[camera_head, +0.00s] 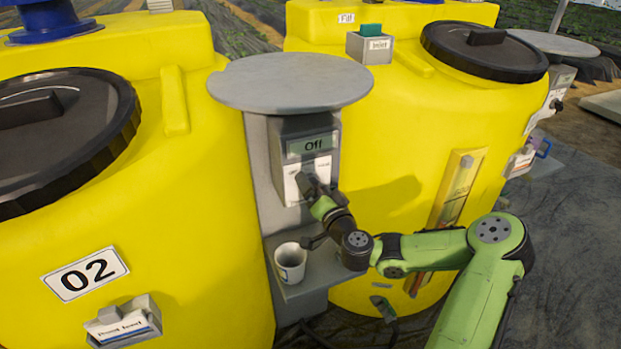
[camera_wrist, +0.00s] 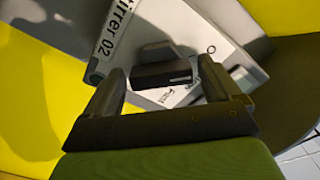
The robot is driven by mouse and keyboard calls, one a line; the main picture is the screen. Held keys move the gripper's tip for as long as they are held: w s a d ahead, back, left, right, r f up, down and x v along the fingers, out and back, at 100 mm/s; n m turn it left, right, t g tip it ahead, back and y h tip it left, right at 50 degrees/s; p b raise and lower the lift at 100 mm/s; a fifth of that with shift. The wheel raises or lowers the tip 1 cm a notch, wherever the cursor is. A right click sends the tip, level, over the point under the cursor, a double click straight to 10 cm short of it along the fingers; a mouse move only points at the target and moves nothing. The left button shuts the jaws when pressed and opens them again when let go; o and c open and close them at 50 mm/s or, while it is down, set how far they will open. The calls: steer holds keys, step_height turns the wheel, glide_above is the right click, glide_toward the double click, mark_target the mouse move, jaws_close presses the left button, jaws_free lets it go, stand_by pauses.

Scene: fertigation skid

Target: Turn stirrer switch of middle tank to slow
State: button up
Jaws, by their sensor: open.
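The stirrer control box (camera_head: 309,137) stands on a grey post under a round grey plate, between two yellow tanks. Its display (camera_head: 311,144) reads "Off". In the wrist view its white panel (camera_wrist: 135,28) reads "Stirrer 02". The dark switch knob (camera_wrist: 165,67) stands out from this panel. My gripper (camera_wrist: 160,78) is open, with one finger on each side of the knob. I cannot tell whether the fingers touch it. In the head view my gripper (camera_head: 308,184) is in front of the panel and hides the knob and part of the labels.
Tank 02 (camera_head: 190,215) with a black lid is at the left. A white cup (camera_head: 290,264) stands on a small grey shelf (camera_head: 318,272) below my gripper.

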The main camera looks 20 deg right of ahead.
steer(key=shift+s+r, duration=0.15)
steer(key=shift+s, duration=0.05)
steer(key=shift+c, duration=0.3)
steer(key=shift+w, duration=0.1)
steer(key=c, duration=0.9)
steer(key=shift+m, duration=0.4)
steer(key=m, duration=0.3)
steer(key=shift+f+m+p, duration=0.15)
steer(key=shift+m+p, duration=0.05)
steer(key=shift+m, duration=1.05)
steer(key=shift+f+m+p, duration=0.1)
steer(key=shift+m+p, duration=0.1)
steer(key=shift+m, duration=1.05)
steer(key=o, duration=1)
steer(key=shift+c, duration=0.2)
